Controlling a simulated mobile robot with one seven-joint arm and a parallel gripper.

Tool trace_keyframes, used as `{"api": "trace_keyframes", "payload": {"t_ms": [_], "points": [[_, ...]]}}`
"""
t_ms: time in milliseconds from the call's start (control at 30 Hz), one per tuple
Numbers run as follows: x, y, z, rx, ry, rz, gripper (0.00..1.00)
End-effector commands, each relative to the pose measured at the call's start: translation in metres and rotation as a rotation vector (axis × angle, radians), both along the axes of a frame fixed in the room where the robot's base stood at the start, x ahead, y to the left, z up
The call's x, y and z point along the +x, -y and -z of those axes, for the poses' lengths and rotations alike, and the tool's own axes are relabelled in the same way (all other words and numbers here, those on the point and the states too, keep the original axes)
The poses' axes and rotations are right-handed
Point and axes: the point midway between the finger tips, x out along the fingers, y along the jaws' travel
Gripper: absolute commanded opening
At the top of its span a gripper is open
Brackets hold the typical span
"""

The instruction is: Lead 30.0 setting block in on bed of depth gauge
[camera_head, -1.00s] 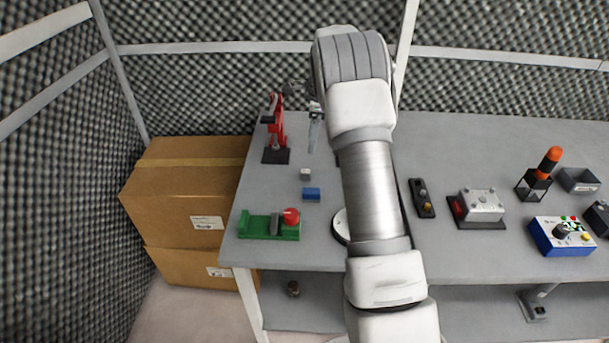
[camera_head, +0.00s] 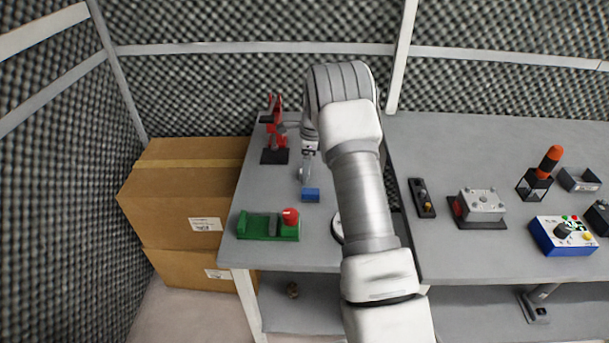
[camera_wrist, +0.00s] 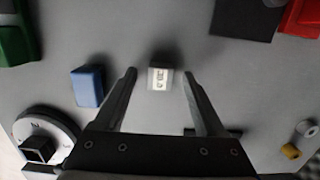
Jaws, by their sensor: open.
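A small pale block with dark markings (camera_wrist: 160,78) sits on the grey table. In the wrist view it lies between the tips of my open gripper (camera_wrist: 158,86); no contact is visible. In the head view my gripper (camera_head: 304,178) points down over this spot and hides the block. A red upright device on a black base (camera_head: 275,143) stands at the back left; a green device with a red knob (camera_head: 268,226) stands at the front left. I cannot tell for sure which is the depth gauge.
A blue block (camera_head: 311,195) lies close in front of my gripper and left of it in the wrist view (camera_wrist: 88,87). A white round dial (camera_wrist: 45,135) is nearby. Other devices, including a grey box unit (camera_head: 482,207), stand on the right. Cartons (camera_head: 190,195) are beside the table.

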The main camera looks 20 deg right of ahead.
Motion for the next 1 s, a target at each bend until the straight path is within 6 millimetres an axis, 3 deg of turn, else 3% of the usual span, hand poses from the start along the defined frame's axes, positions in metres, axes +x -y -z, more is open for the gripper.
{"api": "trace_keyframes", "payload": {"t_ms": [100, 500, 1000], "points": [[0.0001, 0.0001, -0.0008, 0.000, 0.001, 0.000, 0.72], [0.0002, 0.0001, -0.0012, 0.000, 0.001, 0.000, 0.01], [0.0008, 0.0003, -0.0063, -0.001, 0.003, -0.001, 0.00]]}}
